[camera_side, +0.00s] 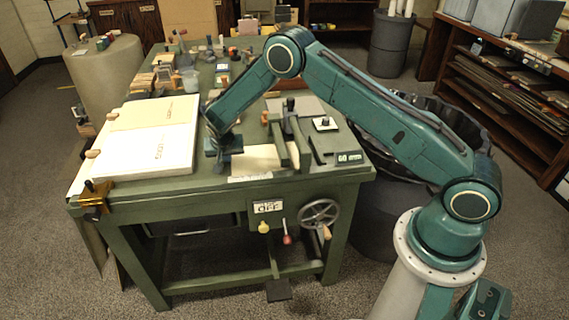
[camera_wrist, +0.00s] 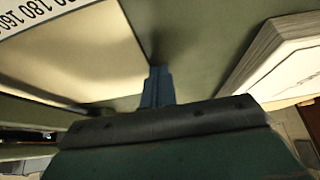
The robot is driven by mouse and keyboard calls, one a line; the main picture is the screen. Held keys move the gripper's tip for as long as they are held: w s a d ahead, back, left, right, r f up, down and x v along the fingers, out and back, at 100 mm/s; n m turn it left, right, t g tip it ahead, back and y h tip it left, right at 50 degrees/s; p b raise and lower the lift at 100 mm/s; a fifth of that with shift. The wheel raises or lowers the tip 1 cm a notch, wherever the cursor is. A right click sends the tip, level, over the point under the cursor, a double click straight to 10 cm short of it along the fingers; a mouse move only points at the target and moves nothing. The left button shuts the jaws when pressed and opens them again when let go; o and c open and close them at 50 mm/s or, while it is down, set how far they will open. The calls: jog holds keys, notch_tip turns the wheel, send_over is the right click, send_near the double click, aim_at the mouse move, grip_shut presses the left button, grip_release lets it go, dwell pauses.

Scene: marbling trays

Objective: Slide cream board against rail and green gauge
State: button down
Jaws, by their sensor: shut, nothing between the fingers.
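The cream board (camera_side: 256,157) lies flat near the front of the green bench. It also shows in the wrist view (camera_wrist: 80,52). My gripper (camera_side: 221,160) is shut and low over the bench at the board's left side. In the wrist view its blue fingertips (camera_wrist: 157,86) are beside the board's edge near one corner; I cannot tell whether they touch. A long green bar (camera_side: 279,147) stands along the board's right side, with a second bar (camera_side: 301,143) beyond it. I cannot tell which is the rail and which the gauge, or whether the board touches them.
A thick white paper stack (camera_side: 150,150) fills the bench's left front; it shows at right in the wrist view (camera_wrist: 285,55). A small block (camera_side: 324,123) stands at right. Green bench top separates stack and board.

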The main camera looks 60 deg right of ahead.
aim_at(246, 160)
jog(key=shift+s+d, duration=0.9)
jog(key=shift+s, duration=0.3)
jog(key=shift+s+d, duration=0.9)
jog(key=shift+s, duration=0.3)
dwell(1.5)
jog(key=shift+w+a+r, duration=0.15)
jog(key=shift+r, duration=0.7)
jog(key=shift+w+a+r, duration=0.1)
jog(key=shift+w+r, duration=0.1)
jog(key=shift+r, duration=0.65)
jog(key=shift+w+a+r, duration=0.15)
jog(key=shift+r, duration=0.7)
